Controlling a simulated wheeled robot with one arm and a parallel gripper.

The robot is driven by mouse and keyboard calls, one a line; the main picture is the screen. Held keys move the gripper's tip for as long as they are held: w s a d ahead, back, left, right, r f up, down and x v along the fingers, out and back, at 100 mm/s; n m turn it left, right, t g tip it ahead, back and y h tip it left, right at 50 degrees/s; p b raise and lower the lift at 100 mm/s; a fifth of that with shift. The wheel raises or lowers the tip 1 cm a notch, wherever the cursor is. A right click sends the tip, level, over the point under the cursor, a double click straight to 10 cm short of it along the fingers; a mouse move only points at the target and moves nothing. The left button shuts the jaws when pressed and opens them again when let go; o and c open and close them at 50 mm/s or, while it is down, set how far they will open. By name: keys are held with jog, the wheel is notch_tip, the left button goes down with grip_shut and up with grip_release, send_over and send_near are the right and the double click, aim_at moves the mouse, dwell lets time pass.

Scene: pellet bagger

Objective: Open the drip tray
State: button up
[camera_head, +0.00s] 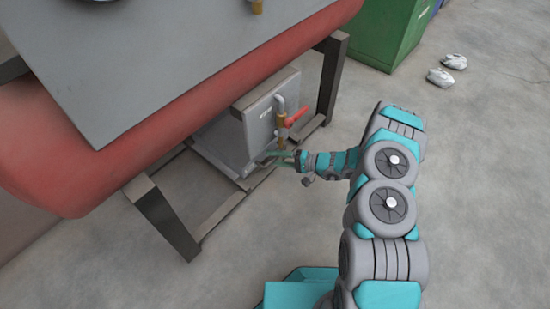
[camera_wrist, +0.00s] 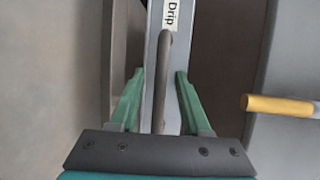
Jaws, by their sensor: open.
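The drip tray (camera_head: 222,171) is a low, pale grey tray under the grey box on the floor frame. In the wrist view its narrow front (camera_wrist: 172,60) carries a white label reading "Drip". A grey bar handle (camera_wrist: 162,85) runs along that front. My gripper (camera_head: 272,157) is at the tray's front, below the tap. In the wrist view my gripper (camera_wrist: 160,76) is open, with one green finger on each side of the handle. I cannot tell whether either finger touches it. In the head view the fingers partly hide the tray front, and the handle is not distinct.
A grey box (camera_head: 262,118) stands above the tray, with a brass tap (camera_head: 282,122) and red lever (camera_head: 296,117). Dark frame legs (camera_head: 165,220) (camera_head: 331,80) flank it under the red-edged machine (camera_head: 290,55). A green bin (camera_head: 385,35) and white bags (camera_head: 440,77) lie beyond. Floor in front is clear.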

grip_shut()
dwell(1.3)
